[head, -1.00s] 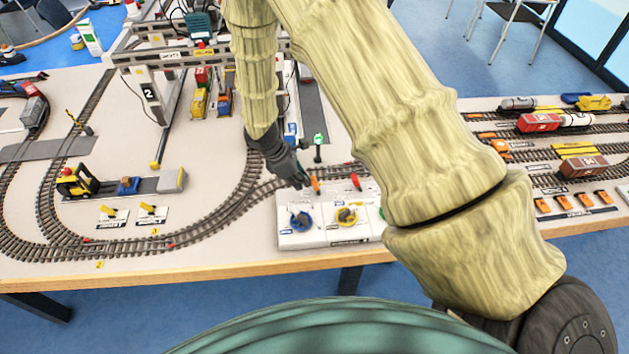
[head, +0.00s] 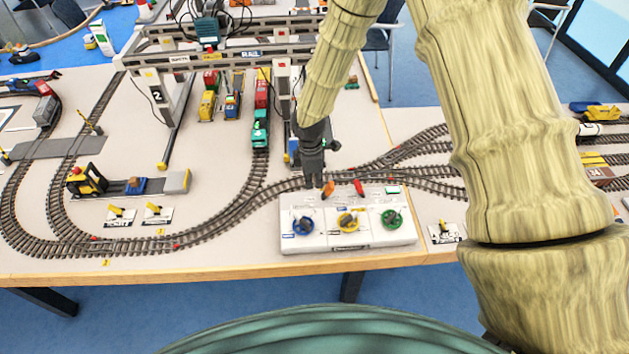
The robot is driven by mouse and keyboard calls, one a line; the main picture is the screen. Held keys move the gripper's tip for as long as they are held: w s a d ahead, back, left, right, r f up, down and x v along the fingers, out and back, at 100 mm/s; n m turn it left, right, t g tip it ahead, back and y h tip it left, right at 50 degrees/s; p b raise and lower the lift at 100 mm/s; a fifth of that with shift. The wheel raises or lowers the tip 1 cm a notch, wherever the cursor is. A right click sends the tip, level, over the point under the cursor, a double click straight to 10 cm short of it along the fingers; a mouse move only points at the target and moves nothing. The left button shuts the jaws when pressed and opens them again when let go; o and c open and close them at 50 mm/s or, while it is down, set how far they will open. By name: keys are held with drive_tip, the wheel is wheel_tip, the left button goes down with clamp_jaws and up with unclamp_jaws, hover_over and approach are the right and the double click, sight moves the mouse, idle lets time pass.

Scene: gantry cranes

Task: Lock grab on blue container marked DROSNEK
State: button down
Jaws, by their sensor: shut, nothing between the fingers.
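My gripper (head: 316,183) points straight down at the back edge of the white control panel (head: 350,238), shut and empty. Its tips are just left of a small orange lever (head: 327,189); I cannot tell if they touch it. A red lever (head: 359,187) is to the right. The panel also carries a blue dial (head: 303,225), a yellow dial (head: 348,222) and a green dial (head: 392,219). A teal trolley (head: 207,30) sits on the grey gantry crane. I cannot read DROSNEK on any container; a small blue load (head: 232,104) stands under the crane.
Curved tracks (head: 240,205) run behind and left of the panel. A teal locomotive (head: 260,130) stands on a track behind my gripper. The crane leg (head: 163,100) marked 2 stands left. A yellow-black vehicle (head: 88,180) is at left. My arm hides part of the right side.

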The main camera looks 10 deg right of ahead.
drive_tip(key=shift+a+r, duration=0.15)
drive_tip(key=shift+r, duration=0.3)
drive_tip(key=shift+r+p, duration=0.1)
drive_tip(key=shift+p, duration=0.25)
wheel_tip(320, 180, up, 10)
drive_tip(key=d+p, duration=0.2)
drive_tip(key=p, duration=0.5)
drive_tip(key=shift+s+f, duration=0.15)
drive_tip(key=shift+f, duration=0.05)
idle(0.7)
